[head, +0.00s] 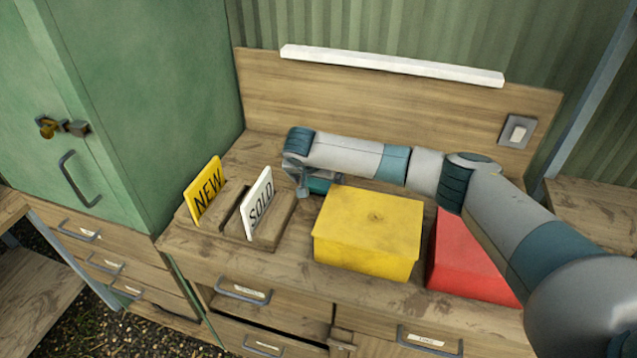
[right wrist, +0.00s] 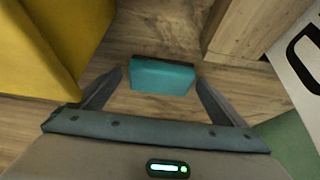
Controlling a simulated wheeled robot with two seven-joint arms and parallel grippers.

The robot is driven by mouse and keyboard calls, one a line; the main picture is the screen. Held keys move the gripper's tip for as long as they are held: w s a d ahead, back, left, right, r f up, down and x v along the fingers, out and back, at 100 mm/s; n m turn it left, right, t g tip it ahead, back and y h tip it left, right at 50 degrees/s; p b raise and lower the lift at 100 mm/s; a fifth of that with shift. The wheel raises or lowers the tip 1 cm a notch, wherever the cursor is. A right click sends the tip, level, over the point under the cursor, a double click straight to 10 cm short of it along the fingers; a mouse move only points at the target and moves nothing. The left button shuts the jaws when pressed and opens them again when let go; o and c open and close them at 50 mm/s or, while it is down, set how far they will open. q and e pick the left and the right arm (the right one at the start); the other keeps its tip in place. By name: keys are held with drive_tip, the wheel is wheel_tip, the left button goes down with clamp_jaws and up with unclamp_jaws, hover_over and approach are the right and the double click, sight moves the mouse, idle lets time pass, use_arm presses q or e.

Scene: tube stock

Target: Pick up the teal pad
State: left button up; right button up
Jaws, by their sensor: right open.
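The teal pad (right wrist: 162,76) is a small block lying on the wooden worktop. In the right wrist view it sits just beyond and between the two fingertips of my right gripper (right wrist: 163,84). The fingers are apart and the gripper is empty. In the head view the right gripper (head: 303,190) hangs behind the yellow box, and a part of the teal pad (head: 320,186) shows beside it. The rest of the pad is hidden by the gripper and the box. My left gripper is not in view.
A yellow box (head: 367,232) stands close to the pad, with a red box (head: 468,258) to its right. A wooden holder (head: 226,222) with a yellow NEW card (head: 204,190) and a white SOLD card (head: 257,203) stands to the left. A backboard (head: 390,112) rises behind.

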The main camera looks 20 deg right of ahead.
idle(0.4)
drive_tip(key=c, duration=1.2)
drive_tip(key=shift+o, duration=0.2)
drive_tip(key=shift+r, duration=0.1)
